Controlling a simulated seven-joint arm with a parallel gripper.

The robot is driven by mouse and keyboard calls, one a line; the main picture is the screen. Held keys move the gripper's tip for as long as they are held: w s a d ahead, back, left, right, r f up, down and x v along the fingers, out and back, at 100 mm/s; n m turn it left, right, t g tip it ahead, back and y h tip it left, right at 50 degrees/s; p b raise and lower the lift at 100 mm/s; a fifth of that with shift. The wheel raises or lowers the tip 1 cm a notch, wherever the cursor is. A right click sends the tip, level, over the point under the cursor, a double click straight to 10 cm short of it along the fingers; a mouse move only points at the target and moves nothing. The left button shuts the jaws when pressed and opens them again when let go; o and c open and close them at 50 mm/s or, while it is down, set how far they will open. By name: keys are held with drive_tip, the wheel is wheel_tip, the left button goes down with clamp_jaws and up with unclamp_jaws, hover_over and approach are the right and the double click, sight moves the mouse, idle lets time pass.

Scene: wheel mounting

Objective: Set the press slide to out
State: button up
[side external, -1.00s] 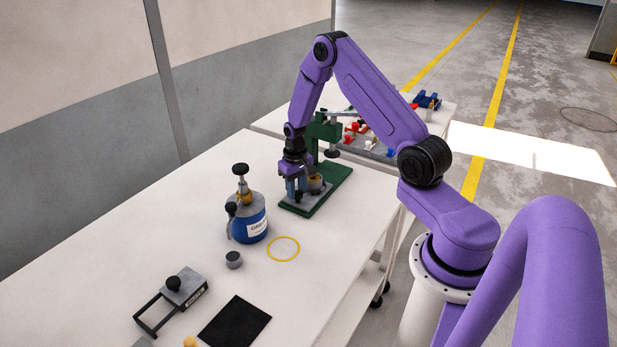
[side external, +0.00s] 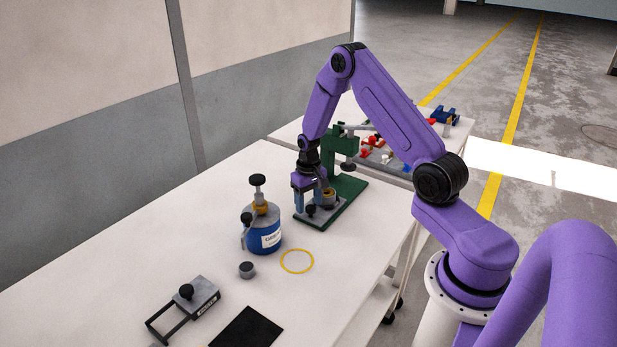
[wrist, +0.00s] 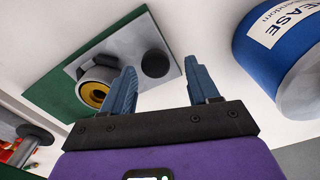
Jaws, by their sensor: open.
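The green press (side external: 340,160) stands on the white table, with its green base (side external: 350,190) running forward under my gripper. The grey slide plate (side external: 330,214) lies at the front end of that base, clear of the press head. It carries a black knob (side external: 311,211) and a grey cup with a yellow ring (side external: 328,198). My gripper (side external: 312,206) is open and pointing down around the knob. In the wrist view, the black knob (wrist: 155,63) appears between the spread blue fingers (wrist: 162,78), touching neither; the slide plate (wrist: 120,45) shows beneath it.
A blue grease can (side external: 263,235) stands close to the left of the press. A yellow ring (side external: 297,261), a small grey cylinder (side external: 247,270), a black-knobbed frame tool (side external: 195,298) and a black mat (side external: 247,329) lie nearer the front. Coloured parts lie on the table behind.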

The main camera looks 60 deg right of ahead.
wheel_tip(320, 180, up, 16)
drive_tip(key=shift+r, duration=0.25)
drive_tip(key=shift+a, duration=0.1)
drive_tip(key=s+a+r+n, duration=0.2)
drive_tip(key=s+a+n, duration=0.25)
drive_tip(key=a, duration=0.45)
drive_tip(key=s+a+r+n, duration=0.3)
drive_tip(key=s+a, duration=0.2)
drive_tip(key=a, duration=0.4)
drive_tip(key=s+a+n, duration=0.2)
drive_tip(key=s+n, duration=0.2)
drive_tip(key=s, duration=0.7)
drive_tip(key=s+a+r+n, duration=0.1)
drive_tip(key=s+n, duration=0.3)
drive_tip(key=s, duration=0.6)
drive_tip(key=shift+s+a+n, duration=0.35)
drive_tip(key=shift+a, duration=0.15)
